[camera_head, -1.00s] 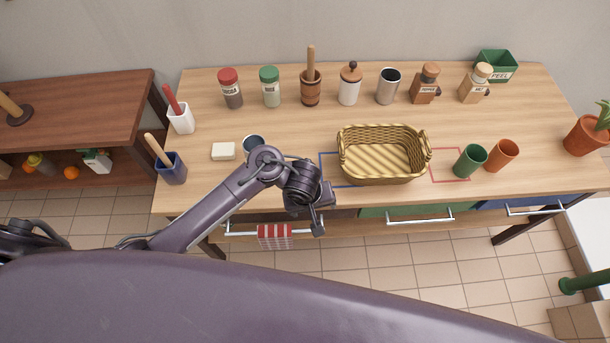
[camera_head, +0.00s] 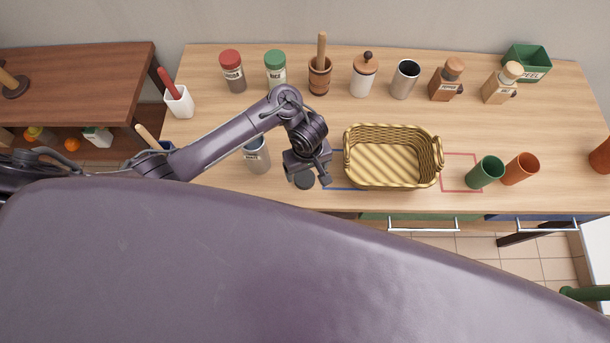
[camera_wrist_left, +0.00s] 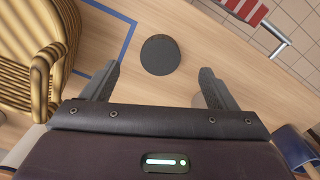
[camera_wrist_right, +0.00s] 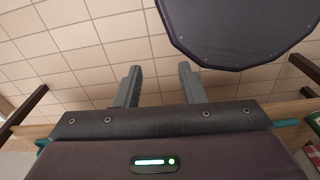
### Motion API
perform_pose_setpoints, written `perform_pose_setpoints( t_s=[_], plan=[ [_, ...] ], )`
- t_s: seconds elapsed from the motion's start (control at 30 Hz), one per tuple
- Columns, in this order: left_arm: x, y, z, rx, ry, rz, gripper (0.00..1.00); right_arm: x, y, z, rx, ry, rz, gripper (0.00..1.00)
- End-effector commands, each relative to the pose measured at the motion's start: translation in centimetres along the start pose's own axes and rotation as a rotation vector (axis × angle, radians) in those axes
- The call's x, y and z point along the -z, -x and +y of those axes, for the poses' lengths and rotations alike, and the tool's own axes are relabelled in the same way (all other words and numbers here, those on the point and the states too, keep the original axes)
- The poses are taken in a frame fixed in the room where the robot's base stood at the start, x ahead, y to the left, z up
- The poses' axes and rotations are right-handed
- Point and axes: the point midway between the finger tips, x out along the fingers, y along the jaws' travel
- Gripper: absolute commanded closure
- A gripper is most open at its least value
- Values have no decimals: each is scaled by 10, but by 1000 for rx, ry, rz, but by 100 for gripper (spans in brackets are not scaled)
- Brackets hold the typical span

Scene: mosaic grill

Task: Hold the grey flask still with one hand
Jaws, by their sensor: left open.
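A grey cylinder (camera_head: 258,158), which looks like the flask, stands on the wooden table in the head view, partly behind my left forearm. My left gripper (camera_head: 313,182) is to its right, pointing down, apart from it. The left wrist view shows this gripper (camera_wrist_left: 158,80) open and empty, its fingers well apart. A dark grey disc (camera_wrist_left: 160,55) shows just beyond the fingertips; it also shows below the gripper in the head view (camera_head: 304,180). I cannot tell its height. My right gripper (camera_wrist_right: 159,72) is open and empty over the tiled floor, seen only in the right wrist view.
A wicker basket (camera_head: 347,170) stands close to the right of my left gripper, beside a blue outline (camera_head: 345,189). Green (camera_head: 485,172) and orange (camera_head: 520,169) cups stand farther right. Several jars and mills line the back. The table centre behind the basket is clear.

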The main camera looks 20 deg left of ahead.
Motion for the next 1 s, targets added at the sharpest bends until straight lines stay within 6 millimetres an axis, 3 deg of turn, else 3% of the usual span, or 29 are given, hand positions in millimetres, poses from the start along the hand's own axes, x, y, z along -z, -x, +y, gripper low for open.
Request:
perform_pose_setpoints(
  t_s=[0.17,0.4,0.5,1.0],
  plan=[
    [1,-17,-1,2,1,0,20,-9,-9,-2,2,1,-11,64],
    [2,-26,0,-1,0,1,20,27,-11,3,-3,1,42,64],
    [1,-26,0,-1,0,1,20,32,-11,2,-3,1,49,64],
    [12,-77,-4,-1,0,2,20,7,-25,-2,2,0,14,64]
  ],
)
